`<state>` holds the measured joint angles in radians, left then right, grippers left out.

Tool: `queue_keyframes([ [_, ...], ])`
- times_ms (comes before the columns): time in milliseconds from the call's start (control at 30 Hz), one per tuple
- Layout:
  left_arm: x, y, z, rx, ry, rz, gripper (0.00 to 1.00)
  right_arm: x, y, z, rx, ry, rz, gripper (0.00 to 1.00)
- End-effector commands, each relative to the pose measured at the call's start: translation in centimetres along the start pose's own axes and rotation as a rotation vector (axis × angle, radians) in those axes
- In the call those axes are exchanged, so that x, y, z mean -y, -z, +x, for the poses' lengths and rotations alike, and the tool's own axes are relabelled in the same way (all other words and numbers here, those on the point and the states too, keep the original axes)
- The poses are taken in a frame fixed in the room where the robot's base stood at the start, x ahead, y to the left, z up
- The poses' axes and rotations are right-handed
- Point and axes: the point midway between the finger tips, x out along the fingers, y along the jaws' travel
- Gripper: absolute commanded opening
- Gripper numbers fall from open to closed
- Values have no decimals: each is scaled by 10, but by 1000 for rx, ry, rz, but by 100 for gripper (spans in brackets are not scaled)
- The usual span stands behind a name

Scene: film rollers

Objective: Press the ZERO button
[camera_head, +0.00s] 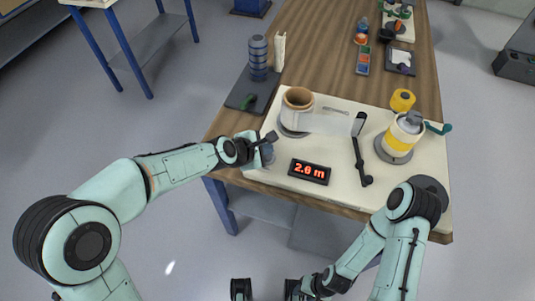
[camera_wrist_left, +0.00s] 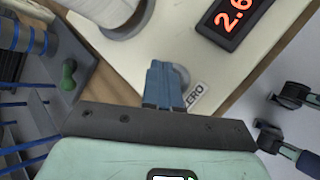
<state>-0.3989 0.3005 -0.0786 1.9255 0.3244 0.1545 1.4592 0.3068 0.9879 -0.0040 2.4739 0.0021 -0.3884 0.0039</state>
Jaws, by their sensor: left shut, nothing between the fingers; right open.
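The ZERO label (camera_wrist_left: 194,95) lies on the pale board in the left wrist view. A round grey button (camera_wrist_left: 183,74) shows just beside it, partly hidden by the blue fingertips. My left gripper (camera_wrist_left: 165,84) is shut and empty, over or at the button; I cannot tell whether it touches. In the head view my left gripper (camera_head: 268,152) is at the board's near left corner and hides the button. The red-lit display (camera_head: 309,171) reads 2.6 m and is right of the gripper. My right gripper (camera_head: 266,289) is open and empty, low in the head view, off the table.
The cream board (camera_head: 335,185) lies on a wooden table (camera_head: 330,45). It carries a beige roll (camera_head: 297,105) with film, a black lever (camera_head: 360,160) and a yellow-white roller (camera_head: 402,135). A dark mat (camera_head: 240,96) with a blue stack (camera_head: 258,55) is at left.

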Motion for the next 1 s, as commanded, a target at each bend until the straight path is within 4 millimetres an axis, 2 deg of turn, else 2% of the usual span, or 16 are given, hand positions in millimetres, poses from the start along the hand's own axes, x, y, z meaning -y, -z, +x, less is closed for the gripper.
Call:
queue_keyframes([
  [1000, 6, 6, 8, 0, 0, 0, 0, -3, 0, 8, 2, -1, 1, 43],
])
